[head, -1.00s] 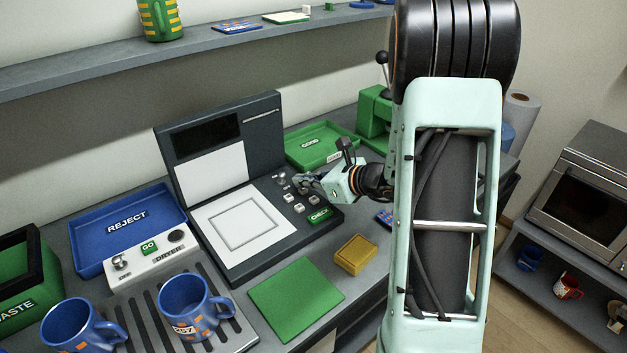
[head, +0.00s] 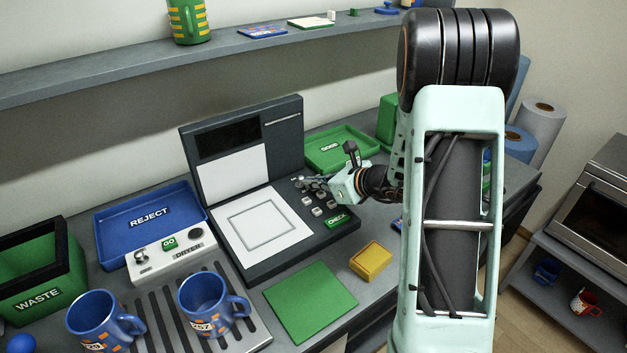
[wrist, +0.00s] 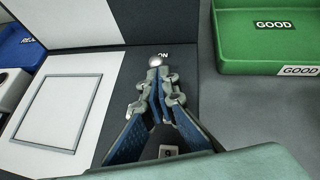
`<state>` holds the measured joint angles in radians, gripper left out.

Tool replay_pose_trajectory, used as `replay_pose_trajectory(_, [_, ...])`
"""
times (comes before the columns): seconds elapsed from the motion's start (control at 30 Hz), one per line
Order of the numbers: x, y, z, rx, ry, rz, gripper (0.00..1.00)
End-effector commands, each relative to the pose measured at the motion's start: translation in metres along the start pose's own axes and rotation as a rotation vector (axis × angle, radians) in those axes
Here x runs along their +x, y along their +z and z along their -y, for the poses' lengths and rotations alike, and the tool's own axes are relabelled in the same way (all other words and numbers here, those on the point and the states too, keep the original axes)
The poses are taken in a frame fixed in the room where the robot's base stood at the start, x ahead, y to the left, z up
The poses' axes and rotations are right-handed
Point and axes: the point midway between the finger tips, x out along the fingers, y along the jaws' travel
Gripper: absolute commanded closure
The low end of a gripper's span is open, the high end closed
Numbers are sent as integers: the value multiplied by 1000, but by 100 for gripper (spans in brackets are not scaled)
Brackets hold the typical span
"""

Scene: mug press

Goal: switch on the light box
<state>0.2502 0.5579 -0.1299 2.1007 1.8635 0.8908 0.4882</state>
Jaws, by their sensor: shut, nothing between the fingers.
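The light box (head: 293,247) is a dark grey case with a raised back panel, a white plate with a square outline, and a column of small controls at its right. In the wrist view, a silver round knob (wrist: 155,61) sits just below an "ON" label (wrist: 163,55). My gripper (wrist: 157,72) is shut and empty, its fingertips right at the knob's near side; I cannot tell whether they touch. In the head view my gripper (head: 303,184) is over the upper end of the control column and hides part of it.
A green "GOOD" tray (head: 340,150) stands behind and right of the box, a blue "REJECT" tray (head: 150,222) to its left.

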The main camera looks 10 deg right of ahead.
Motion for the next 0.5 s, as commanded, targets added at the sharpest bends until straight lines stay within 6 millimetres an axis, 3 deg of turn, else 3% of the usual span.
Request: replay_pose_trajectory(0.5, [0,6,1,12,13,-63,100])
